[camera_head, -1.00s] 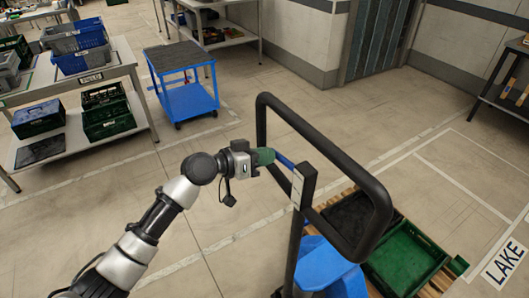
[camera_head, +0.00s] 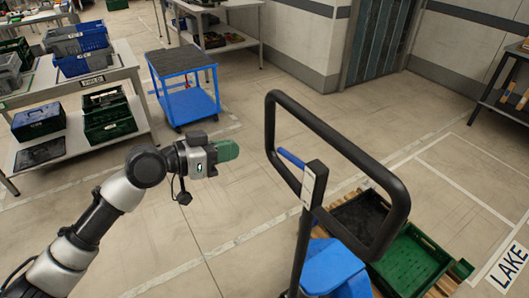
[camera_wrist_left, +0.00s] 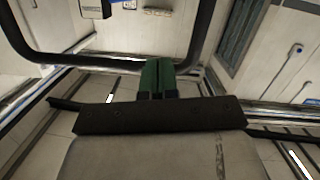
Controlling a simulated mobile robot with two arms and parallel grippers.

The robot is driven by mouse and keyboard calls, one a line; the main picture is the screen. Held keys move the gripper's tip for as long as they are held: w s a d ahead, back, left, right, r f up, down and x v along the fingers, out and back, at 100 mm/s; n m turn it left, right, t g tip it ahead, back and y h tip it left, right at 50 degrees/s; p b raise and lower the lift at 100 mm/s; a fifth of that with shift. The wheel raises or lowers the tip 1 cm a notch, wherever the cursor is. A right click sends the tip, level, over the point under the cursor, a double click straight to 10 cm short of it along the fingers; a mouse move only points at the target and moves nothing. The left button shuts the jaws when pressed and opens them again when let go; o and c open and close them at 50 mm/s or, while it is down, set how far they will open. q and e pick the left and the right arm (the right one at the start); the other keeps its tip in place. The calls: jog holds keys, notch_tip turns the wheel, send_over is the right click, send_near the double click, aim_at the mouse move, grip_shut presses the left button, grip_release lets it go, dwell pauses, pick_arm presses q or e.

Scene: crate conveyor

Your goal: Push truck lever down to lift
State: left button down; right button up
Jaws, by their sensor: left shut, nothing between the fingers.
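The pallet truck's black loop handle (camera_head: 333,137) stands upright right of centre in the head view. Its blue lever (camera_head: 291,158) sticks out to the left from the top of the handle post (camera_head: 312,185), inside the loop. My left gripper (camera_head: 237,150) is to the left of the loop, apart from the lever, with its green fingers shut and empty. In the left wrist view the green fingers (camera_wrist_left: 157,75) are together, with the black handle loop (camera_wrist_left: 75,59) beyond them. My right gripper is not in view.
The truck's blue body (camera_head: 330,268) is below the handle, in front of a wooden pallet with a black crate (camera_head: 358,219) and a green crate (camera_head: 408,262). A blue cart (camera_head: 188,104) and a crate table (camera_head: 112,73) stand back left. Floor is clear between.

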pick_arm(q)
jog(key=p, duration=0.4)
send_over(285, 155)
jog(key=s+a, duration=0.2)
jog(key=a, duration=0.2)
jog(key=f, duration=0.2)
jog(key=d+f, duration=0.1)
jog(key=w+d+f, duration=0.1)
jog(key=f, duration=0.1)
jog(key=shift+f+p, duration=0.1)
jog(key=shift+p, duration=0.2)
jog(key=f+n+b, duration=0.1)
jog(key=b, duration=0.2)
jog(key=shift+s+f, duration=0.1)
jog(key=shift+f, duration=0.2)
jog(key=shift+n+h+b, duration=0.3)
jog(key=shift+b, duration=0.05)
jog(key=shift+r, duration=0.15)
